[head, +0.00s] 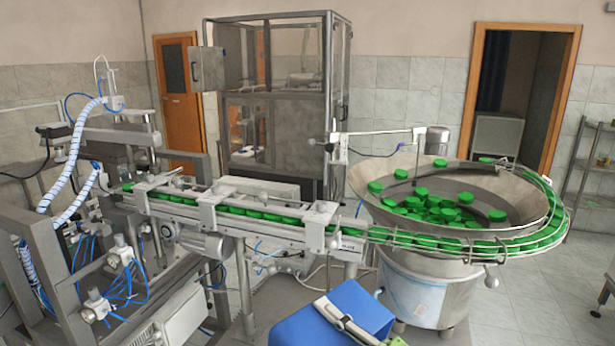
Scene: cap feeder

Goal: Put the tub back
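A blue tub (335,308) shows at the bottom centre, cut off by the lower edge of the picture. It looks tilted, and its inside cannot be made out. My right gripper (328,309), pale with dark parts, lies against the tub and appears shut on its wall; the exact contact is hard to see. My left gripper is not in view.
A steel feeder bowl (525,205) with many green caps (437,208) stands behind the tub on the right. A conveyor (270,232) carrying green caps runs left to a machine frame (50,270).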

